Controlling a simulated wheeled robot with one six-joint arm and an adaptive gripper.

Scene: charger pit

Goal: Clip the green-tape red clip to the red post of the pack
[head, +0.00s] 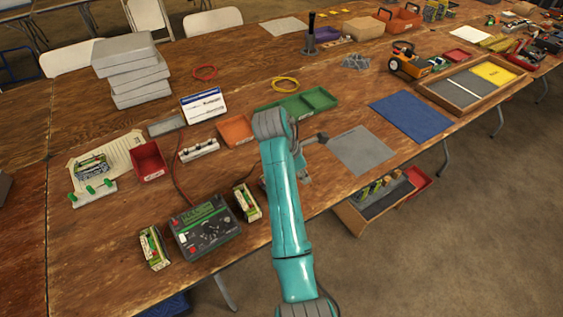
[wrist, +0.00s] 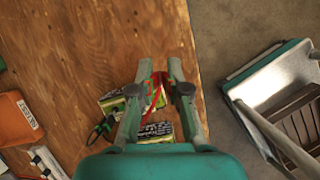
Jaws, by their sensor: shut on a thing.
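My gripper (wrist: 160,78) is shut on a red clip (wrist: 158,90) in the wrist view, with a bit of green at the fingertips. A red lead runs down between the fingers. Below are a pack with a green and white label (wrist: 112,101) and a second pack (wrist: 156,131), partly hidden by the fingers. A dark clip with green (wrist: 101,129) lies beside the left finger. In the head view my gripper (head: 304,176) is near the table's front edge, mostly behind my arm. A pack (head: 247,202) stands left of my arm. I cannot make out the red post.
A green charger (head: 205,228) sits by the front edge, with another pack (head: 154,248) to its left. Orange (head: 236,131), green (head: 300,104) and red (head: 148,161) trays stand behind. A grey mat (head: 362,150) lies to the right, with bare wood around it.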

